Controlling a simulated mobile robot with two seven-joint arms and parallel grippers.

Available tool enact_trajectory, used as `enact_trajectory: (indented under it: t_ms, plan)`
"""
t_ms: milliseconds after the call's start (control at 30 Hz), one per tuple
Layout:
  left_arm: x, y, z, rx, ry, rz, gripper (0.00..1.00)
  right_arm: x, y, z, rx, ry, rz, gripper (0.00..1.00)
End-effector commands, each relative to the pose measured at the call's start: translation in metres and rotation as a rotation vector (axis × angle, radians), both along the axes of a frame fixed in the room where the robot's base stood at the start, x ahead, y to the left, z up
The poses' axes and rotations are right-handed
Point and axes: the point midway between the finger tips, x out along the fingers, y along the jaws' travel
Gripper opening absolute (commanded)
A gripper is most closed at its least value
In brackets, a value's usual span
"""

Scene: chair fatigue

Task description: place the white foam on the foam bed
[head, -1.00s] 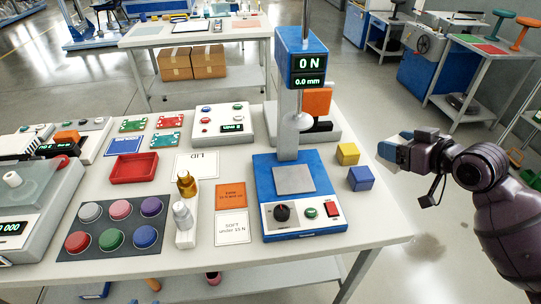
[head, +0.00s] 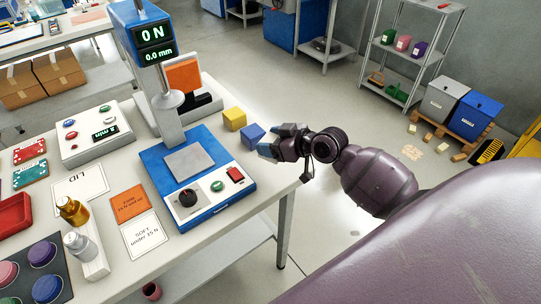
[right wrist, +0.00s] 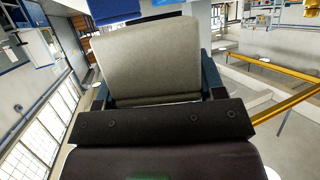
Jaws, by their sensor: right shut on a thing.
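My right gripper (head: 272,143) is shut on the white foam, a pale grey-white block (right wrist: 152,60) that fills the space between its two fingers in the right wrist view. In the head view the fingers hide most of the foam. The gripper is at the table's right edge, with its tips close to the blue cube (head: 252,136); I cannot tell if they touch. A bare grey square plate (head: 190,162) on the blue tester (head: 160,155) lies left of the gripper; it may be the foam bed, but no label confirms it. My left gripper is not in view.
A yellow cube (head: 234,118) stands beside the blue one. The tester's column and round press head (head: 167,98) rise behind the plate. An orange block (head: 183,75) sits in a holder behind. Orange (head: 128,203) and white cards lie left of the tester.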

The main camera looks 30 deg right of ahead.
Motion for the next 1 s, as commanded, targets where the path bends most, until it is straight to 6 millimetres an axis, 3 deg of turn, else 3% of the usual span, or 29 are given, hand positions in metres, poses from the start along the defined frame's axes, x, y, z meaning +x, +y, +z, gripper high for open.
enact_trajectory:
  t_ms: [500,933,967,1000]
  plan:
    - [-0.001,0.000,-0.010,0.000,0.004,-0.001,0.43,0.000,0.000,-0.052,0.000,0.001,0.000,0.40]
    - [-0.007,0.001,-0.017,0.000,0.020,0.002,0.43,0.000,0.000,-0.056,-0.001,0.000,0.000,0.40]
    - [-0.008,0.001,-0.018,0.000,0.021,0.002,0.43,0.000,0.000,-0.056,-0.001,0.000,0.000,0.65]
    - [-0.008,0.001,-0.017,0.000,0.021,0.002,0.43,0.000,0.000,-0.055,0.000,-0.001,0.000,0.71]
